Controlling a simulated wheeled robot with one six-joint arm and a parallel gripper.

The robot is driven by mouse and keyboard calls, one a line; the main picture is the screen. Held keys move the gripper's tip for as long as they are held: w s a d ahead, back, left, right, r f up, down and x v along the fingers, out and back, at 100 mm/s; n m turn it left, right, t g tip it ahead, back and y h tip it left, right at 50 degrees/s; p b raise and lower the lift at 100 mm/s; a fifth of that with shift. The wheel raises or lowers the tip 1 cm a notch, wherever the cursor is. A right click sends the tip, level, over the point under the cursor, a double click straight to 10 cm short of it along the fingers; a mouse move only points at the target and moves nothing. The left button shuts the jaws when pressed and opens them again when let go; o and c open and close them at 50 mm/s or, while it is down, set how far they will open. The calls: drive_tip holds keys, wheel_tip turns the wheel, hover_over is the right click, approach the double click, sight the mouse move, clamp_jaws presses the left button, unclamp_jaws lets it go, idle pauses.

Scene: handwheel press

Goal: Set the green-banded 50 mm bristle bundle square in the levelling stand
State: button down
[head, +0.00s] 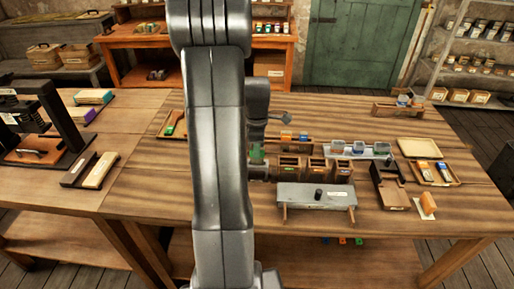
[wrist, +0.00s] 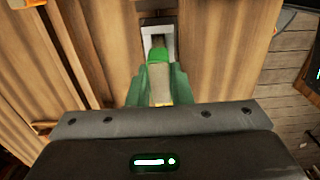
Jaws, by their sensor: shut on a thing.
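In the wrist view my gripper (wrist: 158,80) is shut on the green-banded bristle bundle (wrist: 157,56). The bright green band shows just beyond the green fingers, and a tan part shows between them. A pale grey square frame with a dark opening, which looks like the levelling stand (wrist: 147,37), lies straight beyond the bundle. The bundle's far end overlaps the opening in the picture; I cannot tell whether it is inside or above it. In the head view my arm hides most of this spot, and only a bit of green (head: 257,152) shows at my gripper.
Small labelled wooden boxes (head: 316,167) and a grey metal box with a black knob (head: 317,195) stand right of my arm. The table's front left is clear.

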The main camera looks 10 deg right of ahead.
drive_tip(key=shift+f+b, duration=1.05)
drive_tip(key=shift+f, duration=0.5)
drive_tip(key=c, duration=1.2)
unclamp_jaws()
drive_tip(key=shift+c, duration=0.2)
drive_tip(key=shift+r, duration=0.1)
wheel_tip(320, 180, up, 14)
drive_tip(key=shift+b, duration=0.35)
drive_tip(key=shift+o, duration=0.5)
drive_tip(key=shift+f, duration=0.2)
